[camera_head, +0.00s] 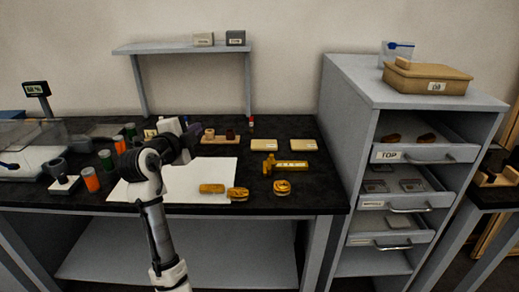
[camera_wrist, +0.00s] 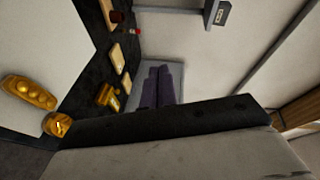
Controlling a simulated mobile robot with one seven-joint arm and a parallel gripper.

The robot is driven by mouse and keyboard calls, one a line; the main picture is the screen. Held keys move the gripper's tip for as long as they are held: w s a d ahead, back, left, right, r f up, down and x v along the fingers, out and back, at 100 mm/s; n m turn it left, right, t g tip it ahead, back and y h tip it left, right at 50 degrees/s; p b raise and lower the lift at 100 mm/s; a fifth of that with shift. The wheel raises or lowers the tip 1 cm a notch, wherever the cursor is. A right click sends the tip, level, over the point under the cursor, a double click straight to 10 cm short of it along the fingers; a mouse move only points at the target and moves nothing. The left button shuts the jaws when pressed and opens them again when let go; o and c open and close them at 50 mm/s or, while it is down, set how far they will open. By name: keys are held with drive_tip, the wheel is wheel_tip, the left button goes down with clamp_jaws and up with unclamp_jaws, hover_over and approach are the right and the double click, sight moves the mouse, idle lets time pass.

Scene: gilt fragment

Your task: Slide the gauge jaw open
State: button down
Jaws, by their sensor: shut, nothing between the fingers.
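The gauge (camera_head: 288,165) is a yellow, caliper-like tool with a pale scale strip. It lies on the black bench top, right of the white sheet, with its jaw end to the left. I cannot tell how far its jaw is open. It also shows small in the wrist view (camera_wrist: 108,96), left of my fingers. My gripper (camera_head: 186,134) is above the bench over the back of the white sheet, left of and apart from the gauge. In the wrist view my dark purple fingers (camera_wrist: 158,72) are together with nothing between them.
Gold fragments (camera_head: 212,188) lie on the sheet's front right, with a round gold piece (camera_head: 282,187) beside it. Two pale blocks (camera_head: 270,145) lie behind the gauge. Orange and green jars (camera_head: 91,179) stand left. A grey drawer cabinet (camera_head: 345,130) bounds the right.

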sight(270, 156)
drive_tip(key=d+f+m+g+h+p, duration=0.1)
drive_tip(key=d+f+m+g+h, duration=0.3)
drive_tip(key=d+f+m+g, duration=0.45)
drive_tip(key=shift+t, duration=0.55)
drive_tip(key=p+x, duration=0.1)
drive_tip(key=x, duration=0.3)
drive_tip(key=r+p+x, duration=0.1)
drive_tip(key=p+x, duration=0.1)
drive_tip(key=x, duration=0.3)
drive_tip(key=d+p+x, duration=0.1)
drive_tip(key=p+x, duration=0.1)
drive_tip(key=x, duration=0.3)
drive_tip(key=shift+w+r, duration=0.1)
drive_tip(key=shift+r, duration=0.2)
drive_tip(key=shift+d, duration=0.1)
drive_tip(key=d+b, duration=0.3)
drive_tip(key=d, duration=0.4)
drive_tip(key=shift+d+f+b, duration=0.1)
drive_tip(key=shift+d+b, duration=0.25)
drive_tip(key=shift+d, duration=0.35)
